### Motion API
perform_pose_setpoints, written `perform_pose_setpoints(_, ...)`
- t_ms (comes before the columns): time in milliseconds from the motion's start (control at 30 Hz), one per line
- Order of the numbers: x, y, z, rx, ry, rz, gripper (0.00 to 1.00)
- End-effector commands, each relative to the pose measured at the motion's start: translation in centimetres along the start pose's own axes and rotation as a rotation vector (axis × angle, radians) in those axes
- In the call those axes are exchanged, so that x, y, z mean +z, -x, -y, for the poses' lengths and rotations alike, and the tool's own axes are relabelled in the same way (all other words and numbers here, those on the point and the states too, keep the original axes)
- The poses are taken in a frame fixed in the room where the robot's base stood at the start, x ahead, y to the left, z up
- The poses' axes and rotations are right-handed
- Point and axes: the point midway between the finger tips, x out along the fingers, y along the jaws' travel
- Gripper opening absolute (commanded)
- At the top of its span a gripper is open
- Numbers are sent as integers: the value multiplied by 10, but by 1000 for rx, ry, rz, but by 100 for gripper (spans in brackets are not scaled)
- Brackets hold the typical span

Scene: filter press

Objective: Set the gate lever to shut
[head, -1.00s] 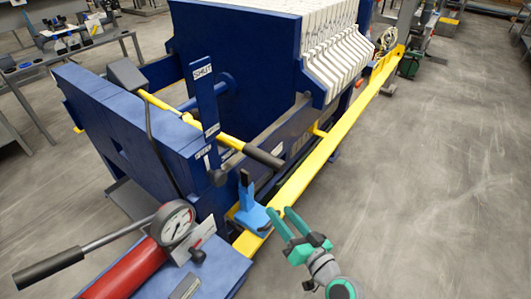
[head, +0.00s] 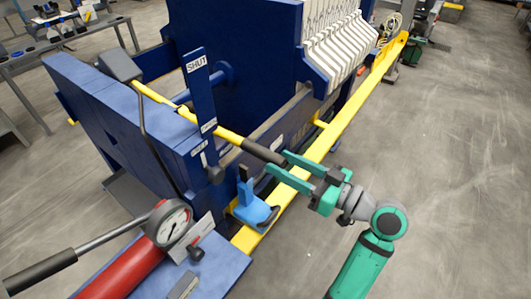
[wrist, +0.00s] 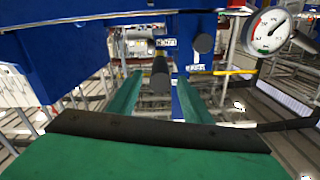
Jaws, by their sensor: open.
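The gate lever is a yellow bar (head: 228,135) with a black grip (head: 262,152). It slants down to the right across a blue upright plate (head: 200,95), low on that plate. A SHUT label (head: 197,62) is near the plate's top, well above the bar; smaller labels lower down are unreadable. My green gripper (head: 278,163) is open at the grip's free end. In the wrist view the round grip end (wrist: 160,76) shows between my two open fingers (wrist: 160,92). I cannot tell whether they touch it.
A light blue bracket (head: 254,209) stands just below my gripper. A yellow rail (head: 335,130) runs along the press. A red cylinder with a gauge (head: 170,222) and a black-handled bar is at lower left.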

Motion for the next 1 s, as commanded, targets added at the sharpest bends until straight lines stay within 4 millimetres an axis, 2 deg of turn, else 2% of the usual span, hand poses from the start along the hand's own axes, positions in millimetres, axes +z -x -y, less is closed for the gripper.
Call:
perform_pose_setpoints(100, 0, -23, 1, -3, -1, 0, 45)
perform_pose_setpoints(333, 0, -53, 0, 0, -2, 0, 45)
perform_pose_setpoints(500, 0, -62, 0, 0, -2, 0, 45)
perform_pose_setpoints(767, 0, -62, -1, 3, -1, -1, 45)
perform_pose_setpoints(800, 0, -62, -1, 3, -1, -1, 42)
perform_pose_setpoints(967, 0, -62, -1, 3, -1, -1, 4)
perform_pose_setpoints(1000, 0, -62, -1, 3, -1, -1, 0)
